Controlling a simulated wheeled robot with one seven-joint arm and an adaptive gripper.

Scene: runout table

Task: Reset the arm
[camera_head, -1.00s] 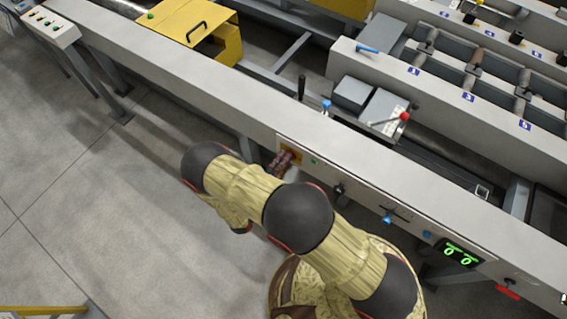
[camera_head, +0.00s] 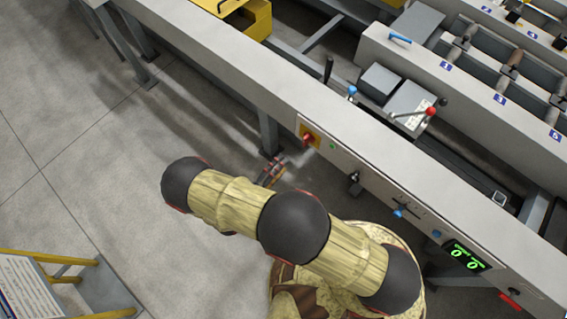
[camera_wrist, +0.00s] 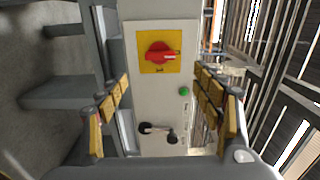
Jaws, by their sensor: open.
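My arm reaches from the lower right across the head view. My gripper (camera_head: 271,171) is small there, beside the front panel of the long grey table (camera_head: 250,85). In the wrist view my gripper (camera_wrist: 160,88) is open, with its yellow-padded fingers spread wide and nothing between them. A red rotary switch (camera_wrist: 160,54) on a yellow plate lies ahead between the fingers, apart from them. The switch also shows in the head view (camera_head: 308,138), just up and right of the gripper. A gap of floor shows between gripper and panel.
A green button (camera_wrist: 184,91) and a black-handled control (camera_wrist: 158,130) sit near the switch. A blue knob (camera_head: 399,212) and green display (camera_head: 466,256) are further right. A yellow stand with a sign (camera_head: 35,285) is lower left. Floor left of my arm is clear.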

